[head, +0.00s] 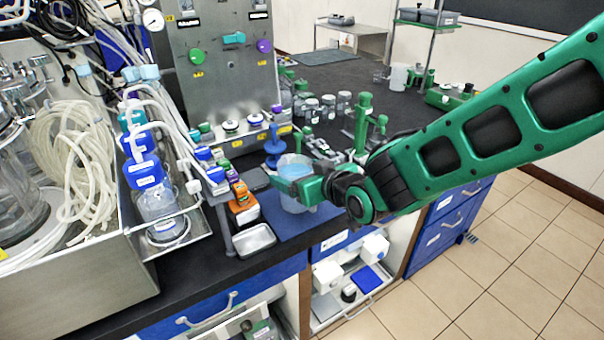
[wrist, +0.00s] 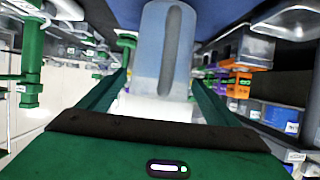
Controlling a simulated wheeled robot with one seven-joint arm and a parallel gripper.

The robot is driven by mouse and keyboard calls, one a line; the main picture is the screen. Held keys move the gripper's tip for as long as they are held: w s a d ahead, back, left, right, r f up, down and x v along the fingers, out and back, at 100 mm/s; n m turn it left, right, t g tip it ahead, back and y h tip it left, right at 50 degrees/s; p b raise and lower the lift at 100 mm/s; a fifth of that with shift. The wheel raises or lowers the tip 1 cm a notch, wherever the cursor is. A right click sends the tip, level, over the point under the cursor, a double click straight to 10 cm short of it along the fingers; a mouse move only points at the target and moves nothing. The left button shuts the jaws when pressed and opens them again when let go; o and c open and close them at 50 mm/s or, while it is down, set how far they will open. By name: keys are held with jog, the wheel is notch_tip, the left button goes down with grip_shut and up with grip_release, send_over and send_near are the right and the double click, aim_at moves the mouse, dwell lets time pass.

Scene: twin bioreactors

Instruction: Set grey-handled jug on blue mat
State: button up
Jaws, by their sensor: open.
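The jug (head: 296,203), translucent with blue liquid inside, appears to stand upright on the blue mat (head: 280,229). Its contact with the mat is partly hidden. My gripper (head: 297,184) is at the jug's right side and covers its handle in the head view. In the wrist view, a grey-blue upright part with a long slot, seemingly the jug's handle (wrist: 152,50), stands between the two green fingers of my gripper (wrist: 158,92). The fingers are open, with a gap visible at the right finger. The handle's lower end is hidden.
Orange-capped containers (head: 242,203) and a blue stand (head: 274,147) are close to the jug. A green stand (head: 363,125) and several jars are behind. The bench's front edge is near the mat.

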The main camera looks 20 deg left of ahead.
jog(key=v, duration=1.2)
jog(key=w+d+f+m+h, duration=0.1)
jog(key=w+d+m+h, duration=0.15)
jog(key=d, duration=0.45)
jog(key=w+d+f+m+h, duration=0.1)
jog(key=w+d+h, duration=0.15)
jog(key=d, duration=0.55)
jog(key=s+d+f+m+g+h, duration=0.2)
jog(key=d+m+h, duration=0.25)
jog(key=d, duration=1.55)
jog(key=s+d+m+g, duration=0.3)
jog(key=s+d, duration=0.5)
jog(key=s, duration=0.3)
jog(key=s+d+m+g, duration=0.3)
jog(key=s+d+m, duration=0.2)
jog(key=s+d, duration=0.4)
jog(key=s, duration=0.3)
jog(key=shift+g, duration=0.3)
jog(key=shift+s+r+h, duration=0.1)
jog(key=shift+h, duration=0.15)
